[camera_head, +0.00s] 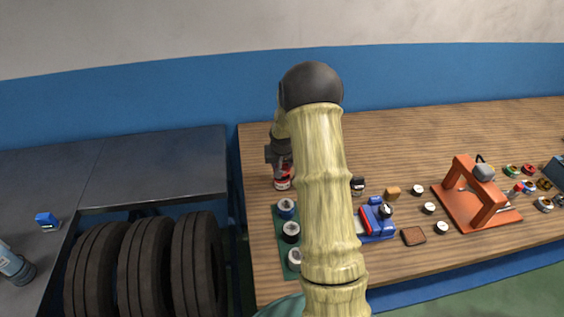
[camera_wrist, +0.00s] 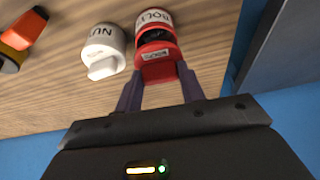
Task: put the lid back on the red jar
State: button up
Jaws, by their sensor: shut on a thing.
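The red jar (camera_wrist: 154,17), with a white label reading BOLTS, stands on the wooden bench, and its dark open mouth shows in the wrist view. The red lid (camera_wrist: 157,70), with a small white tag, is between the fingers of my gripper (camera_wrist: 157,77), which is shut on it. In the wrist view the lid overlaps the near side of the jar's mouth, leaving part of the dark opening visible. I cannot tell whether lid and jar touch. In the head view the jar (camera_head: 283,184) is directly below my gripper (camera_head: 282,163).
A white jar (camera_wrist: 103,50) labelled NUT-something stands close left of the red jar in the wrist view. My arm hides the middle.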

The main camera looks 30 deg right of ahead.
jog(key=shift+f+b, duration=0.65)
jog(key=shift+f, duration=0.55)
jog(key=shift+f, duration=0.15)
dwell(1.3)
jog(key=o, duration=1.5)
jog(key=shift+r+p, duration=2.25)
jog(key=shift+r, duration=1.3)
grip_shut()
